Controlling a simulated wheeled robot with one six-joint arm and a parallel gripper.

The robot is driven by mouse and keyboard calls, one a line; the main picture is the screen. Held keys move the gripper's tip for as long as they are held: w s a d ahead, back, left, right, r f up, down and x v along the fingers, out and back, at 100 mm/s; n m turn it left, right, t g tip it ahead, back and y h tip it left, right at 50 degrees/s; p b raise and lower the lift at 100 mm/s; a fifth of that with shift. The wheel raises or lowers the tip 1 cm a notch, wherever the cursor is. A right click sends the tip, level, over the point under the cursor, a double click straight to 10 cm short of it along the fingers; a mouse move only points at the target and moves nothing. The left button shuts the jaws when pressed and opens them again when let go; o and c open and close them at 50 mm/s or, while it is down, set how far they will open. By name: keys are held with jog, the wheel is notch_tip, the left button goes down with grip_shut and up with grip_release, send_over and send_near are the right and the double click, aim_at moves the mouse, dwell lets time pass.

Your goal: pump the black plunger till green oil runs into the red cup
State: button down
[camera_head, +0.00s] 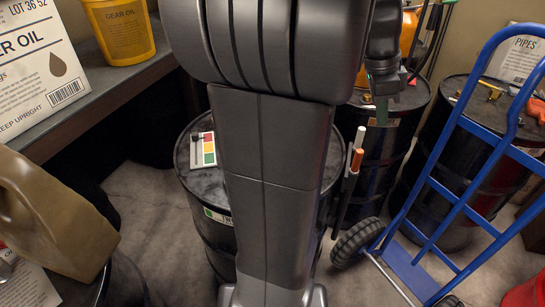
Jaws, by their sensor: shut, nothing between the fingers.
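My arm fills the middle of the view and hides much of the drum behind it. What looks like my gripper (381,110) points down at the upper right, in front of a black drum (385,155). Its fingers are small and dark and look shut, with nothing held. I cannot make out the black plunger, the red cup or any running green oil. Another black drum (213,240) stands partly behind my arm, with a colour-marked card (203,149) on its lid.
A blue hand truck (440,190) and another black drum (480,150) stand at the right. A shelf (100,95) at the left holds a yellow gear oil bucket (120,30) and a box. A tan jug (55,215) is at the lower left.

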notch_tip(320, 180, up, 10)
jog(key=p, duration=0.8)
notch_tip(320, 180, up, 5)
jog(key=p, duration=0.2)
jog(key=shift+p, duration=0.35)
notch_tip(320, 180, down, 14)
jog(key=b, duration=1)
jog(key=shift+f, duration=0.15)
